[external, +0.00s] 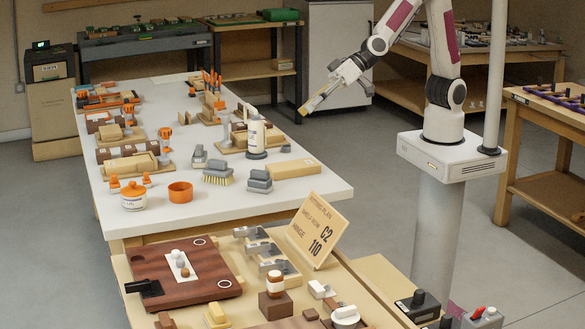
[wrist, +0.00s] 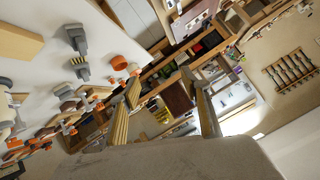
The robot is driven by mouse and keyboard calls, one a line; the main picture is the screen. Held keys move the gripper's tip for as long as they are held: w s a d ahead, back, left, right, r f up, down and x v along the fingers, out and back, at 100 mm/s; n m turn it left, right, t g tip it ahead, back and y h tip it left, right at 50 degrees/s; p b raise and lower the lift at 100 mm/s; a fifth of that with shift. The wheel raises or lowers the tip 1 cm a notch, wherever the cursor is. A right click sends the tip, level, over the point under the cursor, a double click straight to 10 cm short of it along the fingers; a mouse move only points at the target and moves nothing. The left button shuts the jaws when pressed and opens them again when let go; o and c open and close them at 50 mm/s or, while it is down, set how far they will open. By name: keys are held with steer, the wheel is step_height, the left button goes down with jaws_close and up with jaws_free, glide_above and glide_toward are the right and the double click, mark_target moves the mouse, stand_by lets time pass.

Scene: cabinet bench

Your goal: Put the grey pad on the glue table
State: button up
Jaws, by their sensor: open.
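My gripper (external: 306,108) is open and empty, held in the air beyond the right edge of the long white-topped table (external: 310,194). In the wrist view its two fingers (wrist: 160,84) stand apart with nothing between them. Several small grey pieces lie on the white top: a grey block pair (external: 260,181), a grey-topped brush (external: 217,172) and a smaller grey piece (external: 199,155). Grey pieces also show in the wrist view (wrist: 76,39). I cannot tell which one is the grey pad. No table is clearly marked as the glue table.
A white bottle (external: 256,135), an orange cup (external: 180,192), a lidded jar (external: 133,198) and wooden blocks (external: 293,168) crowd the white top. A sign board (external: 318,230) stands on the front bench. A dark-topped bench (external: 145,45) is at the back left. The white top's front right is bare.

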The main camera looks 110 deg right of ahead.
steer(key=s+d+r+n+g, duration=0.1)
steer(key=s+d+g, duration=0.1)
steer(key=s, duration=0.9)
steer(key=s+d+n+g, duration=0.1)
steer(key=s+d, duration=0.4)
steer(key=s, duration=0.6)
steer(key=s+d+r+n+g+h, duration=0.1)
steer(key=s+d+n+g, duration=0.1)
steer(key=s, duration=0.9)
steer(key=shift+s+d+r+g, duration=0.3)
steer(key=shift+s+d, duration=0.1)
steer(key=shift+d, duration=0.5)
